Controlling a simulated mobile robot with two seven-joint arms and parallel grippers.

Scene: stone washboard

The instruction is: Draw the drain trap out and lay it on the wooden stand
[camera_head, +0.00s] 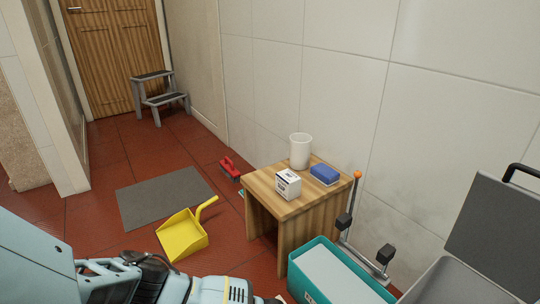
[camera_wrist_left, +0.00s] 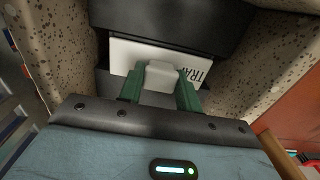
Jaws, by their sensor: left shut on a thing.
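My left gripper (camera_wrist_left: 160,84) shows in the left wrist view with two green fingers shut on a pale grey grip. The grip belongs to the drain trap (camera_wrist_left: 130,55), a piece with a white face and dark lettering that reads in part "TRA". Dark surfaces lie above and below the trap, and speckled stone walls stand on either side. How deep the trap sits is hidden. The wooden stand (camera_head: 312,198) is in the head view, right of centre. My left arm crosses the bottom left of that view, but its fingers are out of frame. My right gripper is not seen.
The stand bears a white cup (camera_head: 300,150), a small white box (camera_head: 288,184) and a blue block (camera_head: 325,174); its front right top is bare. A teal bin (camera_head: 312,287) stands before it. A yellow dustpan (camera_head: 181,236) lies on the red floor.

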